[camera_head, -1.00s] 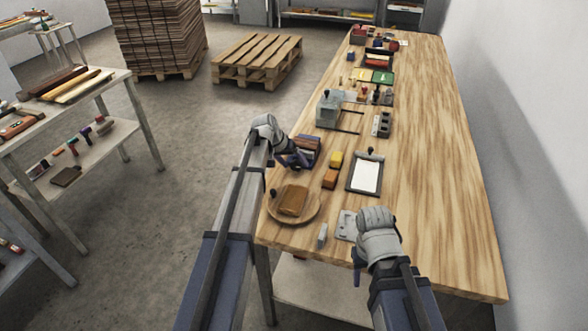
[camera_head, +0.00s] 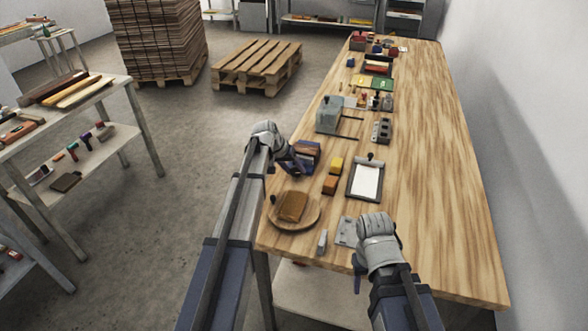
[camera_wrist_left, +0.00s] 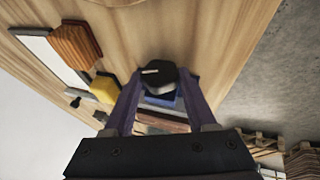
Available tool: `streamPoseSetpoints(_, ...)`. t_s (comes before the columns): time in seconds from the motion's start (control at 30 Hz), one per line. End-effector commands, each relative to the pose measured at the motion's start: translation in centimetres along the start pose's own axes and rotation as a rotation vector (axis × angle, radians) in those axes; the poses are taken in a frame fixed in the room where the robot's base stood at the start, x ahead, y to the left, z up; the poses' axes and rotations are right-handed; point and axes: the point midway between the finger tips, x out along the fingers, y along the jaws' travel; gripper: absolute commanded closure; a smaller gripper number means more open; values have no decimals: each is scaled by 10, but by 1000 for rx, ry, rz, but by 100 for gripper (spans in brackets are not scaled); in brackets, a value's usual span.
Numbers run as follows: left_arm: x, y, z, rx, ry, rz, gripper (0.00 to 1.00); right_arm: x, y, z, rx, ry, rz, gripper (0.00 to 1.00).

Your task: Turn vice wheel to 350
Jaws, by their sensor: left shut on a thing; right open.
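The vice (camera_head: 308,154), blue with brown jaw blocks, stands at the left edge of the wooden bench. In the left wrist view its black wheel (camera_wrist_left: 160,80) faces me and carries a pale pointer line, tilted slightly off level in the picture. The numbers of any scale cannot be read. My left gripper (camera_head: 291,162) is shut on the wheel, with one purple finger on each side of it in the left wrist view (camera_wrist_left: 162,88). My right gripper (camera_head: 359,273) is open over the near edge of the bench, away from the vice; its fingertips are partly hidden.
Close to the vice are a yellow block (camera_head: 337,164), an orange block (camera_head: 330,184) and a clipboard (camera_head: 351,190). A round wooden plate (camera_head: 311,217) with a brown block lies nearer me. A grey box (camera_head: 328,115) stands beyond the vice. The bench's right side is clear.

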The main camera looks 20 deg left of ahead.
Motion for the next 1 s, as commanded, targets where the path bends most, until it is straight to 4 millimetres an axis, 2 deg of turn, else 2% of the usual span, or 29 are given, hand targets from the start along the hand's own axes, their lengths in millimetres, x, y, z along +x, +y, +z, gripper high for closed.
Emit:
streamPoseSetpoints(0.4,0,4,0,52,-1,-123,99,-8,1,0,0,0,0,50)
streamPoseSetpoints(0.67,0,3,0,53,0,-126,99,-7,1,0,0,0,0,50)
streamPoseSetpoints(0.7,0,3,0,53,0,-126,41,-7,1,0,0,0,0,50)
streamPoseSetpoints(0.93,0,3,0,52,0,-126,16,-7,1,0,0,0,0,50)
streamPoseSetpoints(1.0,0,3,0,52,0,-126,14,-7,1,0,0,0,0,50)
